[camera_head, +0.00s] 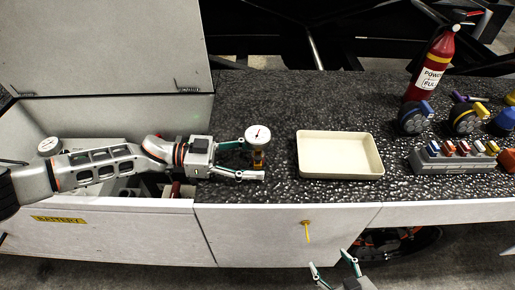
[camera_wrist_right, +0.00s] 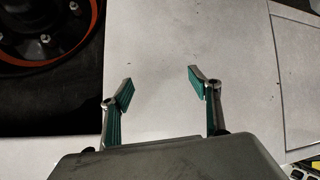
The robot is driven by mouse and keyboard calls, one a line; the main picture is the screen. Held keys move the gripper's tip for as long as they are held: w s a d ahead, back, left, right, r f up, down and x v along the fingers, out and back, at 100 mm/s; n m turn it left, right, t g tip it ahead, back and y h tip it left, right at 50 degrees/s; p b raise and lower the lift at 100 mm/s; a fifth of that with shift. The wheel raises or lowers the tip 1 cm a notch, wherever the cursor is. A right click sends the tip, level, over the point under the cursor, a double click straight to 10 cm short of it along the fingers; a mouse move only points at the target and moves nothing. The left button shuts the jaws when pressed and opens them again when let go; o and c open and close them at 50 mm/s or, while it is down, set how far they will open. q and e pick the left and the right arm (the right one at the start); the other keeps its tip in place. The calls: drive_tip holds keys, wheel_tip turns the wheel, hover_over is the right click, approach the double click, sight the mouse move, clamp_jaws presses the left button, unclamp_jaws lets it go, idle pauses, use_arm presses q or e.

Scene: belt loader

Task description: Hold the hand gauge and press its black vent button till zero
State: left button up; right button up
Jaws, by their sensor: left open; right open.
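The hand gauge (camera_head: 258,136) has a round white dial with a dark needle and a brass-coloured stem below. It stands upright on the dark speckled deck, left of the cream tray. My left gripper (camera_head: 262,158) is open, with one finger behind the gauge and the other in front of its stem. I cannot tell whether the fingers touch it. The black vent button cannot be made out. My right gripper (camera_head: 333,268) is open and empty, low in front of the white side panel. It also shows open in the right wrist view (camera_wrist_right: 158,88).
An empty cream tray (camera_head: 340,176) lies on the deck. A red fire extinguisher (camera_head: 431,66), several coloured caps and a grey block of small fittings (camera_head: 455,158) are at the right. An open white battery box (camera_head: 105,106) is at the left. A yellow pull (camera_head: 307,228) hangs on the front panel.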

use_arm(q)
drive_tip(key=c, duration=1.3)
use_arm(e)
drive_tip(key=shift+w+r, duration=0.1)
drive_tip(key=shift+r, duration=0.15)
drive_tip(key=c, duration=1.7)
use_arm(q)
drive_tip(key=shift+f, duration=0.1)
use_arm(e)
clamp_jaws()
use_arm(q)
drive_tip(key=shift+s, duration=0.1)
use_arm(e)
drive_tip(key=shift+s+f, duration=0.2)
drive_tip(key=shift+f, duration=0.05)
drive_tip(key=shift+w+r, duration=0.1)
drive_tip(key=shift+r, duration=0.05)
